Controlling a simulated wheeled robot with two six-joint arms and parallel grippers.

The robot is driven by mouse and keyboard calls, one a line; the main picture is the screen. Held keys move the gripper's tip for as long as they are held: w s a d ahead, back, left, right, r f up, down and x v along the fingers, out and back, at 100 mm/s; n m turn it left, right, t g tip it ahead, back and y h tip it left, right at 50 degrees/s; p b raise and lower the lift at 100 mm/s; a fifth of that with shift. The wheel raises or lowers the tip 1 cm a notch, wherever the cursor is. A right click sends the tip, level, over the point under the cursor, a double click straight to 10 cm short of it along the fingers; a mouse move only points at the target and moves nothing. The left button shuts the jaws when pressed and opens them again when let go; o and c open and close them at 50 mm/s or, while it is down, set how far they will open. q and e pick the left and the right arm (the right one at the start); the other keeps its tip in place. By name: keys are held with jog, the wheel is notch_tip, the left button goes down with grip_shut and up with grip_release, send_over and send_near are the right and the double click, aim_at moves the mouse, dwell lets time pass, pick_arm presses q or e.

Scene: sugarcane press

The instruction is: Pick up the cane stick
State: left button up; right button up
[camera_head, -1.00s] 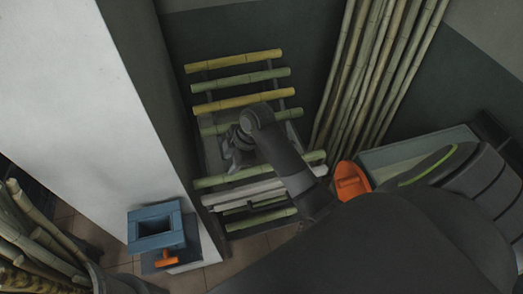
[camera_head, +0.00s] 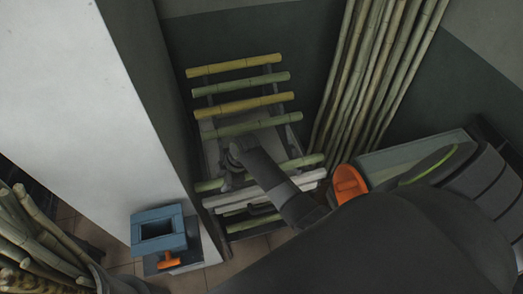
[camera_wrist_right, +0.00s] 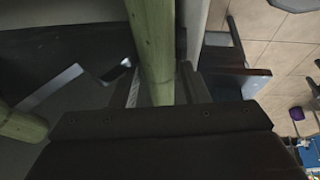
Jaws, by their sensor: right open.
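Several yellow and green cane sticks lie across a dark rack. One green cane stick (camera_head: 304,162) lies low on the rack, partly hidden behind my right arm. My right gripper (camera_head: 231,181) is at the left part of this stick. In the right wrist view, the green cane stick (camera_wrist_right: 152,45) runs between the two open fingers of my right gripper (camera_wrist_right: 158,88). The fingers stand on either side of it and are not closed on it. The stick's near end is hidden by the gripper body. My left gripper is not in view.
A pale bar (camera_head: 306,178) lies just below the stick. Tall canes (camera_head: 362,75) lean on the wall at right. A blue square hopper (camera_head: 158,229) with an orange part stands at lower left, near a bundle of canes (camera_head: 35,238). A white wall stands left of the rack.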

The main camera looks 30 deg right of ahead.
jog(key=shift+f, duration=0.1)
grip_shut()
dwell(0.5)
